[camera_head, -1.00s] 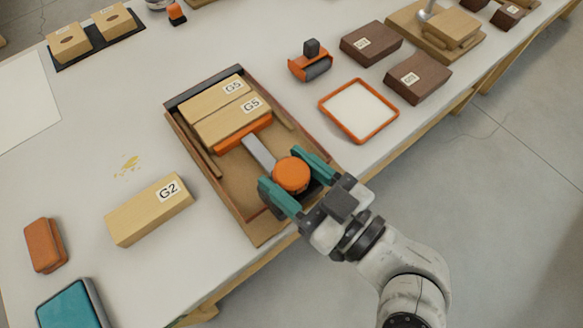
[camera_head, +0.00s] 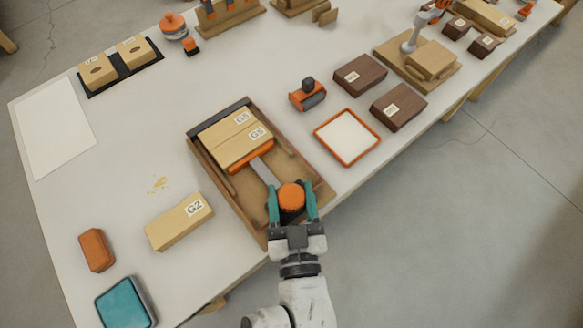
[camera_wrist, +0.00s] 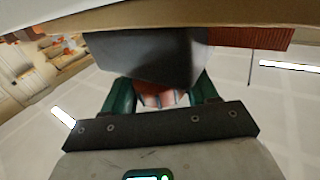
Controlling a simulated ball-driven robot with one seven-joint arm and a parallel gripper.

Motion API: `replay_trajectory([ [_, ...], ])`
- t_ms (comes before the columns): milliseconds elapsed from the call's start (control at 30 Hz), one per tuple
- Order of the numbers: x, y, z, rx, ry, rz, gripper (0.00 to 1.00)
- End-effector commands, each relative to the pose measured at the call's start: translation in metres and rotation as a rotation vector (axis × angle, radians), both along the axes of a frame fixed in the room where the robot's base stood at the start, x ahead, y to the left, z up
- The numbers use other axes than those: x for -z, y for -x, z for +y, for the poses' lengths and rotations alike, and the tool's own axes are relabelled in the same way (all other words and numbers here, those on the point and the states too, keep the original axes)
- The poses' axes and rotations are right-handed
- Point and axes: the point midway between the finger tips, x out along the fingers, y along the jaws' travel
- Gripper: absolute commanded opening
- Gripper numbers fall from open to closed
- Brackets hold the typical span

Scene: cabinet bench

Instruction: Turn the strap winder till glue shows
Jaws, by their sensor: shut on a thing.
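The strap winder has a round orange knob (camera_head: 291,195) on a dark base and a grey strap or bar (camera_head: 264,172) running to an orange pad (camera_head: 250,158). The pad is against the nearer of two pale wooden blocks marked G5 (camera_head: 242,150), which lie side by side in the brown tray (camera_head: 252,218). My gripper (camera_head: 292,203) is shut on the winder, one teal finger on each side of the knob. I cannot make out glue at the seam.
A G2 block (camera_head: 178,222) lies left of the tray. An orange-rimmed white pad (camera_head: 347,137) and an orange-and-dark tool (camera_head: 307,95) are to the right. Dark brown blocks (camera_head: 398,107) stand beyond. The table's near edge runs close below the tray.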

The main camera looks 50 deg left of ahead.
Motion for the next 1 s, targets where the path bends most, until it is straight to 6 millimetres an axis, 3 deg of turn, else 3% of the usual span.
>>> replay_trajectory([
  [400,-0.0023,0.0000,-0.0001,0.124,0.000,0.004,0.28],
  [1000,0.0006,0.0001,0.0004,0.147,0.000,0.002,0.28],
])
